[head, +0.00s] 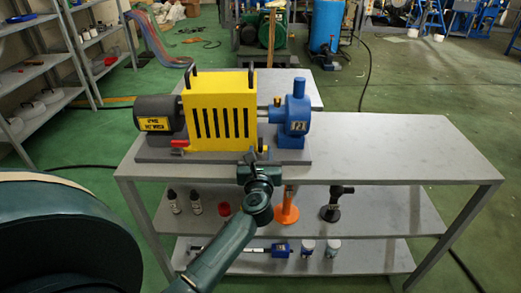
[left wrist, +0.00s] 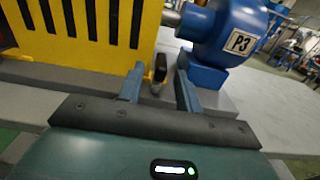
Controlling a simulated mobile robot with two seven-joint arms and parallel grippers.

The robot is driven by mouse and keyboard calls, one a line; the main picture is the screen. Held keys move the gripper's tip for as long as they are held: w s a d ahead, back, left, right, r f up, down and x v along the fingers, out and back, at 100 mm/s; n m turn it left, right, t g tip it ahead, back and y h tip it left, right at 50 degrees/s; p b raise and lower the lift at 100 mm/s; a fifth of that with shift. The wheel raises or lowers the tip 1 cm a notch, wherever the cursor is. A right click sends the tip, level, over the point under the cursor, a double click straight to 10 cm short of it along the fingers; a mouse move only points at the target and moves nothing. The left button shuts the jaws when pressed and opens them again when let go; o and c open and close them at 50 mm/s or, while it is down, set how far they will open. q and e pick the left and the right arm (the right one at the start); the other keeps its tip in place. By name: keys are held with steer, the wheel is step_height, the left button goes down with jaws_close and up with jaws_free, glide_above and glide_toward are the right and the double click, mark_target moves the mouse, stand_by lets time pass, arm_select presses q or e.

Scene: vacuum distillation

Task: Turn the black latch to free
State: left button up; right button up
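The black latch (left wrist: 159,70) shows in the left wrist view at the lower right edge of the yellow guard (head: 220,111). In the head view it is mostly hidden by my gripper. My left gripper (left wrist: 158,82) is open, with one finger on each side of the latch in the picture. I cannot tell whether either finger touches it. In the head view the left gripper (head: 253,158) is at the guard's lower right corner. A red latch (head: 180,144) is at the guard's lower left. My right gripper is not in view.
A dark motor (head: 155,113) is left of the guard and a blue pump (head: 294,115) marked P3 is right of it. They stand on a grey table (head: 400,150), whose right part is clear. Bottles and tools, including an orange one (head: 286,211), are on the shelves below.

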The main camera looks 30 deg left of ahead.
arm_select(q)
steer(key=shift+x, duration=0.85)
steer(key=shift+c, duration=0.3)
jaws_close()
